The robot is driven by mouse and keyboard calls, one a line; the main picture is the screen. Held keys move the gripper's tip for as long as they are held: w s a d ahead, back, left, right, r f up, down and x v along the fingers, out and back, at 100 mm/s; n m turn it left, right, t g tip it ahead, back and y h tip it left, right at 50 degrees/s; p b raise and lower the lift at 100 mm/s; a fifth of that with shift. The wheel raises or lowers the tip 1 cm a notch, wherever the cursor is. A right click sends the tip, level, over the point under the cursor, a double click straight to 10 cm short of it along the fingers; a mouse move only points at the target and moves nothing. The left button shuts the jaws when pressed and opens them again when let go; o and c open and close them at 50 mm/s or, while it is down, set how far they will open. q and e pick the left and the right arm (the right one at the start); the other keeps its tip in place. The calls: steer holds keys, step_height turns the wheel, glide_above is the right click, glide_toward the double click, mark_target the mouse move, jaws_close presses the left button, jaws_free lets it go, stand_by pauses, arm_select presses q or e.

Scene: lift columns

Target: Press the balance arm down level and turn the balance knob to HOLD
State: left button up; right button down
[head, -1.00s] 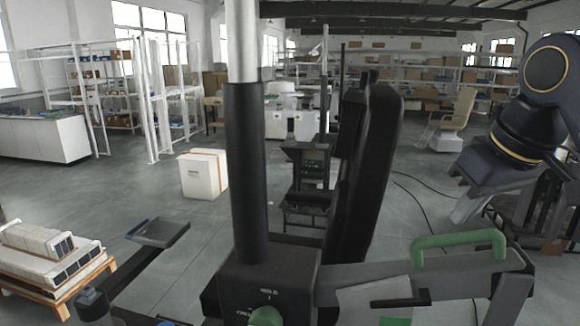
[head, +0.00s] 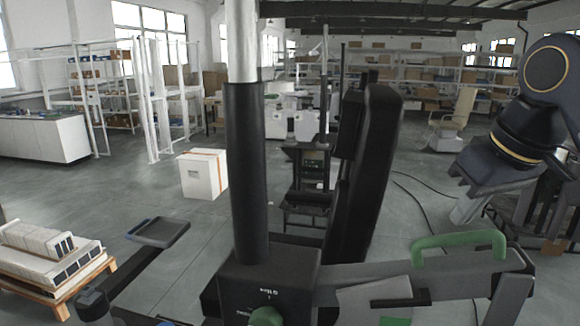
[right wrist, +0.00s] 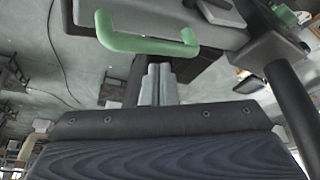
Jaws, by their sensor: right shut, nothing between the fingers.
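The balance arm (head: 400,282) is a grey beam at the lower right in the head view, with a green handle (head: 458,243) on top. The handle also shows above my fingers in the right wrist view (right wrist: 145,44). The green balance knob (head: 265,316) is on the dark box at the column's foot, cut by the bottom edge. Its printed labels are too small to read surely. My right gripper (head: 464,212) comes down from the upper right, just above the handle. Its grey fingers (right wrist: 155,85) are together and empty, apart from the handle as far as I can tell. My left gripper is out of view.
The tall column (head: 247,170) and a long black padded upright (head: 372,170) stand left of the handle. A small tray (head: 160,232) on a dark arm and a pallet with pale blocks (head: 45,255) are at left. A white box (head: 203,174) stands on open floor behind.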

mark_target(473, 237)
steer(key=shift+f, duration=0.15)
stand_by(0.3)
steer(key=shift+f+b, duration=0.6)
steer(key=shift+s+d+f+b, duration=0.1)
steer(key=shift+d+f+b, duration=0.3)
steer(key=shift+f+b, duration=0.35)
steer(key=shift+s+d+f+b, duration=0.1)
steer(key=shift+d+f+b, duration=0.25)
steer(key=shift+f+b, duration=0.35)
steer(key=shift+f, duration=0.2)
